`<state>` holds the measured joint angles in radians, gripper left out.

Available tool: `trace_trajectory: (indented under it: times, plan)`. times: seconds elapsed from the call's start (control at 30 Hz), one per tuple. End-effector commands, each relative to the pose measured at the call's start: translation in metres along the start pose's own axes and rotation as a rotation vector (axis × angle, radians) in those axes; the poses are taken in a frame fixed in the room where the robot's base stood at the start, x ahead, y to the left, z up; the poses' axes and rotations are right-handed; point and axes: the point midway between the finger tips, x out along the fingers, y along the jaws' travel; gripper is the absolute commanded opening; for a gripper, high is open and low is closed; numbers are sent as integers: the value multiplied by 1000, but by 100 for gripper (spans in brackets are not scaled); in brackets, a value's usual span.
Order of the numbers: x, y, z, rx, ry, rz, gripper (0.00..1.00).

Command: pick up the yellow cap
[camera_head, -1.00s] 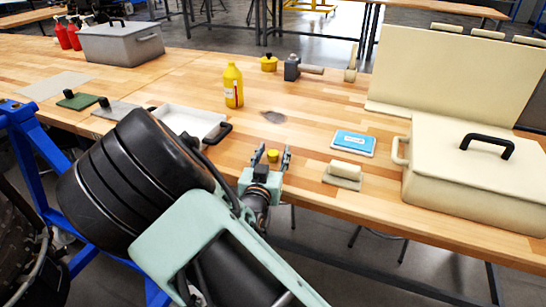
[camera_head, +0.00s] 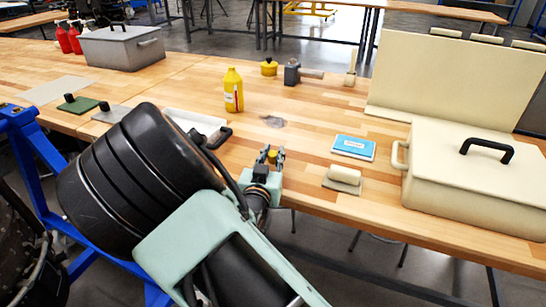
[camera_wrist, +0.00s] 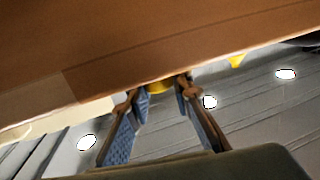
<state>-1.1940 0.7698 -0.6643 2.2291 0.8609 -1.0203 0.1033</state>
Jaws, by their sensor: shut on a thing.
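The yellow cap (camera_head: 272,156) is a small piece between the fingers of my gripper (camera_head: 271,152), near the front edge of the wooden workbench. In the wrist view the two blue-padded fingers (camera_wrist: 162,94) stand on either side of the cap (camera_wrist: 160,86), which is partly hidden. My gripper is shut on the cap. Whether the cap still touches the bench top is not clear.
A white tray (camera_head: 196,121) with a dark handle lies left of my gripper. A yellow bottle (camera_head: 233,90) stands behind it. A blue-and-white box (camera_head: 353,147), a sanding block (camera_head: 344,176) and a cream case (camera_head: 475,185) lie to the right.

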Motion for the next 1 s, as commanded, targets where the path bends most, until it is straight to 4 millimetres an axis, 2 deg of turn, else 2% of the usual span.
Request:
trace_trajectory:
  times: [0.1,0.43,0.5,0.7,0.83,1.0]
  plan:
    - [-1,0,-22,7,2,0,8]
    - [-57,3,-80,7,-1,-3,8]
    - [-76,3,-85,4,-3,-5,8]
    - [-116,6,-100,2,-1,-3,8]
    - [-133,8,-106,2,-1,-2,8]
    - [-144,9,-109,1,0,0,8]
